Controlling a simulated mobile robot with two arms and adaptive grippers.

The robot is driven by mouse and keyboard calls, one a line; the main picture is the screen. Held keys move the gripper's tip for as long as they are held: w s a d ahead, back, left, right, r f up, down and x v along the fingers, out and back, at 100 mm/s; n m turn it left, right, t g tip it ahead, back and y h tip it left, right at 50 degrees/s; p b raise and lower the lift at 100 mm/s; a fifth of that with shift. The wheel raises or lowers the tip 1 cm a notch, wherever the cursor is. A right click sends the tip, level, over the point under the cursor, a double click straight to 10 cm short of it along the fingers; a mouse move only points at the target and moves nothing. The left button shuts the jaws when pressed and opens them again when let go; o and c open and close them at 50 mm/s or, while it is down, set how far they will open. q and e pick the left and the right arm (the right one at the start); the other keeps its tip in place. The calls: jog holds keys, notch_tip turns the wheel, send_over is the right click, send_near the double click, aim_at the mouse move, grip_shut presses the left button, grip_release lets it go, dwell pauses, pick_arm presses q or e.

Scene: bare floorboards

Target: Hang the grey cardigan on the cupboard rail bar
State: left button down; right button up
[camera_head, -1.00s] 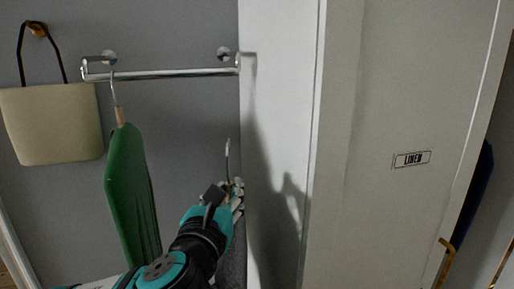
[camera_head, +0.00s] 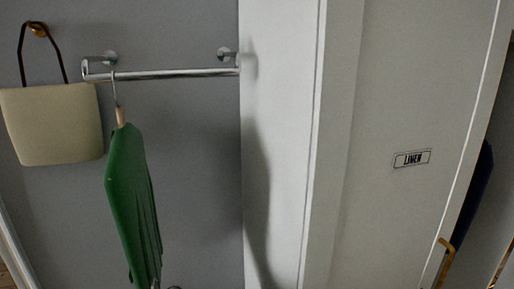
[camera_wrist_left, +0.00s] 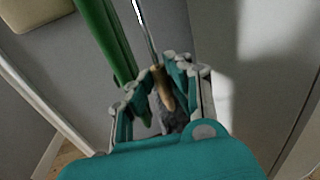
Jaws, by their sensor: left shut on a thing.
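The chrome rail bar (camera_head: 170,73) is fixed to the grey back wall in the head view. In the left wrist view, my left gripper (camera_wrist_left: 163,88) is shut on the wooden neck of a hanger (camera_wrist_left: 160,80), whose metal hook stem rises out of the top of the picture. A small part of the grey cardigan (camera_wrist_left: 175,122) shows between the fingers; the rest is hidden by the gripper. In the head view my left gripper is below the picture, well under the bar. My right gripper is in neither view.
A green garment (camera_head: 130,190) hangs from the left part of the bar; it also shows left of my gripper in the wrist view (camera_wrist_left: 105,40). A cream bag (camera_head: 52,125) hangs on a wall hook at left. A white panel (camera_head: 278,140) bounds the bar's right end. The bar's middle and right are free.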

pick_arm(q)
jog(key=s+f, duration=0.3)
jog(key=s, duration=0.2)
jog(key=shift+s+a+f+h, duration=0.15)
jog(key=shift+a+f+h, duration=0.15)
jog(key=shift+a, duration=0.1)
